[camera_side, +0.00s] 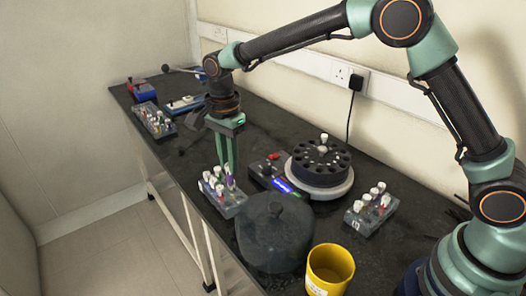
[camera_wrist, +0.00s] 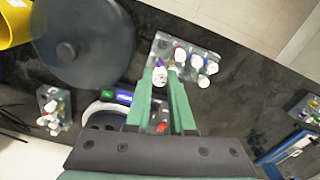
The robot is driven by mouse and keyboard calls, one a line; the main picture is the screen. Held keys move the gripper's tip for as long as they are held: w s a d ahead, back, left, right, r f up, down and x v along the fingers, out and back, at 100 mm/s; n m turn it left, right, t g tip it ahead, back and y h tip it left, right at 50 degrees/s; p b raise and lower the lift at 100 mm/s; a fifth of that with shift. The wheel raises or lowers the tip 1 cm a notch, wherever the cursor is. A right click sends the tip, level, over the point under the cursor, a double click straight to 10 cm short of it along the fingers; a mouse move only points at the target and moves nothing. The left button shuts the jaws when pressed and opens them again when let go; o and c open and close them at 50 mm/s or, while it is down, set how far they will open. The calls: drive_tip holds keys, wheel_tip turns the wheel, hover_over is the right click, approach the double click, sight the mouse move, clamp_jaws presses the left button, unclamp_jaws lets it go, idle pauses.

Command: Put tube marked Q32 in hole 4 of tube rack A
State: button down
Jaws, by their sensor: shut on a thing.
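My gripper (camera_side: 228,168) points down over the front grey tube rack (camera_side: 232,209). In the wrist view its green fingers (camera_wrist: 161,78) are closed around a white-capped tube (camera_wrist: 159,75) with dark marks on the cap, too small to read. A purple part shows just beyond that cap, at the rack's edge. I cannot tell whether the held tube is still in a hole. Several other white-capped tubes (camera_wrist: 197,60) stand in this rack (camera_wrist: 166,42). No rack letter or hole number is readable, so I cannot tell which rack is A.
A second rack (camera_side: 361,224) with tubes stands at right, a third (camera_side: 163,131) at the far left. A dark round centrifuge-like device (camera_side: 318,170), a dark lidded pot (camera_side: 273,238) and a yellow cup (camera_side: 329,268) stand close by.

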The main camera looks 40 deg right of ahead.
drive_tip(key=shift+a+f, duration=0.2)
drive_tip(key=shift+f, duration=0.6)
drive_tip(key=shift+a+f, duration=0.2)
drive_tip(key=shift+f, duration=0.65)
drive_tip(key=shift+a+f, duration=0.2)
drive_tip(key=shift+f, duration=0.6)
drive_tip(key=shift+f, duration=0.95)
drive_tip(key=shift+f, duration=0.35)
drive_tip(key=shift+f, duration=0.3)
idle(0.4)
drive_tip(key=shift+c, duration=2.1)
unclamp_jaws()
drive_tip(key=shift+w+r, duration=0.1)
